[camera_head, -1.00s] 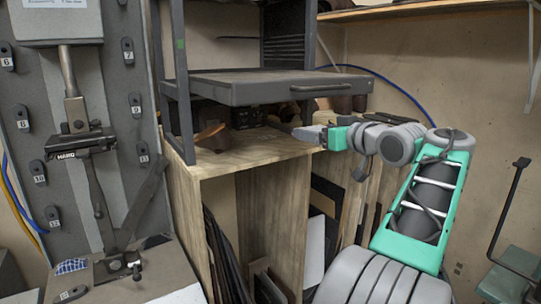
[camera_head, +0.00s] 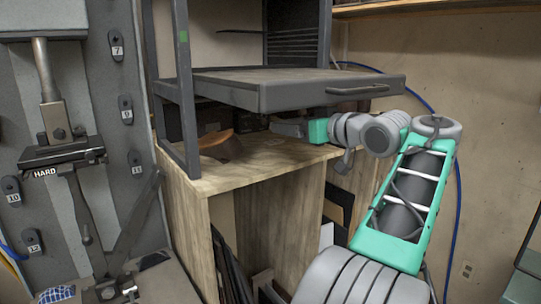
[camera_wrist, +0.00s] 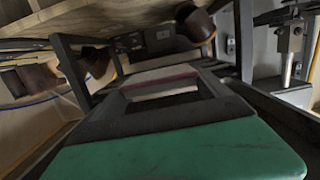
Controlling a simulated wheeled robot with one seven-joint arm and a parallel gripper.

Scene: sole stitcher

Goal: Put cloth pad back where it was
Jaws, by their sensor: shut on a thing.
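My gripper (camera_head: 288,128) is low under the grey tray (camera_head: 290,92), just above the wooden top (camera_head: 240,175), pointing left. In the wrist view the gripper (camera_wrist: 165,80) is shut on a thin, pale piece with a reddish edge, taken to be the cloth pad (camera_wrist: 160,75). Only a strip of it shows between the dark fingers, so its shape is hidden. In the head view I cannot make the pad out. I cannot tell whether it touches the wooden top.
A brown curved piece (camera_head: 220,148) lies on the wooden top left of my gripper. A dark upright post (camera_head: 184,95) stands at its left edge. The tray leaves little height above my arm. A grey machine (camera_head: 62,155) stands at the left.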

